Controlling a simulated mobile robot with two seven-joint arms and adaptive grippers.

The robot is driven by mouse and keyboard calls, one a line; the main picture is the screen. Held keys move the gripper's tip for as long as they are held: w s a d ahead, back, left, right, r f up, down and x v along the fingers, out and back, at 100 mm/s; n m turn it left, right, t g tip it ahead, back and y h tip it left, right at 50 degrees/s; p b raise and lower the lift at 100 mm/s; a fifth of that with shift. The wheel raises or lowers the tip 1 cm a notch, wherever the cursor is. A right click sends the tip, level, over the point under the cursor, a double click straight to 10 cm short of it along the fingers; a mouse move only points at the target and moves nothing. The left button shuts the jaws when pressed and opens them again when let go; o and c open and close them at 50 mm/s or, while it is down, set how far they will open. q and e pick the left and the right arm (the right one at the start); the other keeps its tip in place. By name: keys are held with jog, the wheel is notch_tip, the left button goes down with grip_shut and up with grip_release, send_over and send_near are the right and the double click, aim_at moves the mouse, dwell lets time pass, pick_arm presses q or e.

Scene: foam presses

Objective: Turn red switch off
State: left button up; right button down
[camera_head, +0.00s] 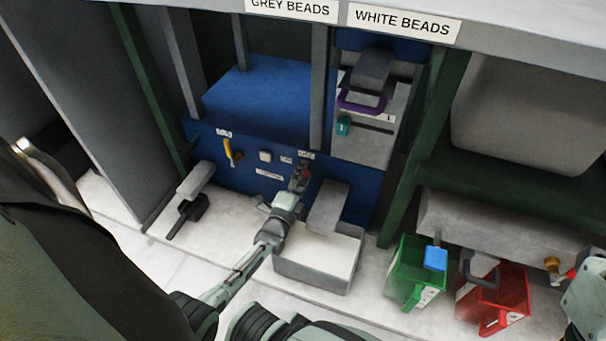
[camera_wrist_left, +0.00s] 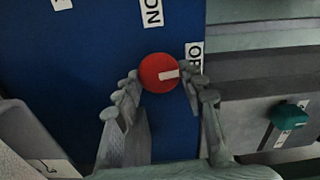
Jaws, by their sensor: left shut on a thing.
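The red switch (camera_wrist_left: 153,68) is a round red knob with a white mark on the blue panel (camera_wrist_left: 95,50). In the left wrist view the white mark points right, toward the label beginning "OF" (camera_wrist_left: 195,58); the "ON" label (camera_wrist_left: 152,12) is above the knob. My left gripper (camera_wrist_left: 158,84) has its fingers on both sides of the knob and is shut on it. In the head view my left gripper (camera_head: 301,178) reaches up to the panel and mostly covers the switch.
A yellow lever (camera_head: 227,148) and a pale square button (camera_head: 265,156) are left of the switch. A grey bin (camera_head: 318,274) stands below the panel. A green bin (camera_head: 407,272) and a red bin (camera_head: 515,290) stand to the right. A teal handle (camera_head: 343,126) is up right.

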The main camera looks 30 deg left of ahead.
pick_arm(q)
jog(key=shift+m, duration=0.6)
jog(key=o, duration=1.1)
jog(key=shift+o, duration=0.2)
jog(key=v, duration=0.7)
jog(key=shift+s, duration=0.3)
jog(key=shift+d, duration=0.1)
